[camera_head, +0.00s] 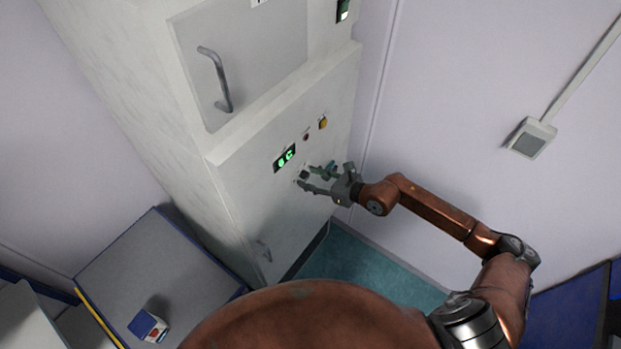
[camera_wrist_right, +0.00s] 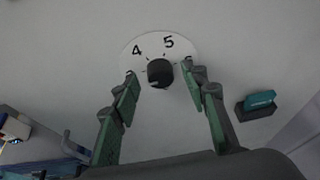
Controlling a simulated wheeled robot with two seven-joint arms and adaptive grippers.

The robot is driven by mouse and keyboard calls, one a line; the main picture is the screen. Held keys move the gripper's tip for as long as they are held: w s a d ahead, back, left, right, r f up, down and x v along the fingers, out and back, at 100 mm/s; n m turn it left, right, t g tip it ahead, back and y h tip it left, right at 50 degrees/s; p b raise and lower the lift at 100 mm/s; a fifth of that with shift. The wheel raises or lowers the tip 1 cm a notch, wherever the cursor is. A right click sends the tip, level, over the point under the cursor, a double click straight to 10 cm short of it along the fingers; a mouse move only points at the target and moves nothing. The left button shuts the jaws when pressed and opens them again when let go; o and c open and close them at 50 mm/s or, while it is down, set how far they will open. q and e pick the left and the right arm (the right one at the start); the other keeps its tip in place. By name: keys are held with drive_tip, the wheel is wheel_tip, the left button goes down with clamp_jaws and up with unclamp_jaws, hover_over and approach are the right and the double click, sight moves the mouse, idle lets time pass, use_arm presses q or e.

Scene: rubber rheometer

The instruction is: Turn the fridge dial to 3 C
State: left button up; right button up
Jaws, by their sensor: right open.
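The fridge (camera_head: 225,180) is a tall white cabinet in the head view. Its green display (camera_head: 285,158) seems to read 6 C. The dial is a black knob (camera_wrist_right: 160,72) on a white numbered disc (camera_wrist_right: 131,55) in the right wrist view, with 4 and 5 legible above it. Other numbers are partly hidden by the fingers. My right gripper (camera_wrist_right: 164,88) is open, with its green-padded fingers on either side of the knob; whether they touch it I cannot tell. It also shows at the fridge front in the head view (camera_head: 315,178). My left gripper is not in view.
A red light (camera_head: 306,137) and a yellow button (camera_head: 323,123) sit above the dial. A teal-topped switch (camera_wrist_right: 260,101) is right of the dial. A metal door handle (camera_head: 215,80) is higher up. A grey surface (camera_head: 150,262) with a small carton (camera_head: 147,325) lies lower left.

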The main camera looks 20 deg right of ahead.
drive_tip(key=v, duration=1.2)
